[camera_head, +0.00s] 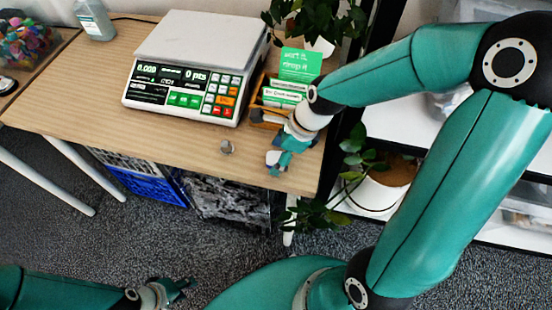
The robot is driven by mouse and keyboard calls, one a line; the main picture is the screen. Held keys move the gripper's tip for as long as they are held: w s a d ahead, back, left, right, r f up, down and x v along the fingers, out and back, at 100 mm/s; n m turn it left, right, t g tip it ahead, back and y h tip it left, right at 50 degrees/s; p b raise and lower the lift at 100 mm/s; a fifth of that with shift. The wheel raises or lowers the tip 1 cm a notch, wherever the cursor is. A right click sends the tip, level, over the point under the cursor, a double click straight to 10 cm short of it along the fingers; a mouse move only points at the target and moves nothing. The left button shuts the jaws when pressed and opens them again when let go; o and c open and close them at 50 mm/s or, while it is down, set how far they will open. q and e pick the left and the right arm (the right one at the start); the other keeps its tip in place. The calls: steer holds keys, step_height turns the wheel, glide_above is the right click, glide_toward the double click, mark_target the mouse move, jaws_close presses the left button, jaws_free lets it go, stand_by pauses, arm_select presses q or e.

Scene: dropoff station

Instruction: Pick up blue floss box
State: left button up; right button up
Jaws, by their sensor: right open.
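My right gripper (284,152) is low over the front right part of the wooden table, pointing down, with its jaws open. A small pale and blue patch shows at its fingertips. I cannot tell whether this is the blue floss box or part of the gripper. No blue floss box shows clearly elsewhere on the table. A small grey round item (227,147) stands on the table left of the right gripper, apart from it. My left gripper (180,287) is low at the bottom left, over the carpet and away from the table; its jaw opening is unclear.
A white scale (200,55) stands at the table's back. A wooden holder with a green card (299,65) is close behind the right gripper. Blue (150,186) and black crates sit under the wooden table (90,100). A potted plant (385,185) and white shelves are right.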

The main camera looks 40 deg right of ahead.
steer(key=shift+f, duration=0.1)
steer(key=c, duration=0.8)
steer(key=shift+c, duration=0.2)
